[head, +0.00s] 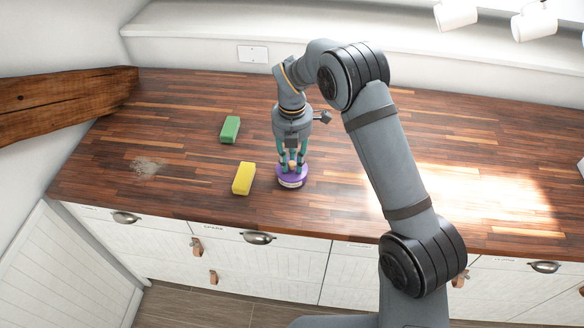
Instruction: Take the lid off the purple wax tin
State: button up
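The purple wax tin (292,180) stands upright on the wooden worktop, near its front edge, with a pale label on its front. A small light-brown knob (292,164) shows on top of it. My gripper (292,165) points down over the tin, with its fingers on either side of the knob. Whether the fingers touch the knob is too small to tell. The fingers hide part of the tin's top, and I see no gap between lid and tin.
A yellow block (243,179) lies just left of the tin, and a green block (230,129) lies farther back left. A pale, dusty patch (147,167) marks the worktop at the left. A wooden beam (62,103) juts in at far left. The sunlit right side is clear.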

grip_shut()
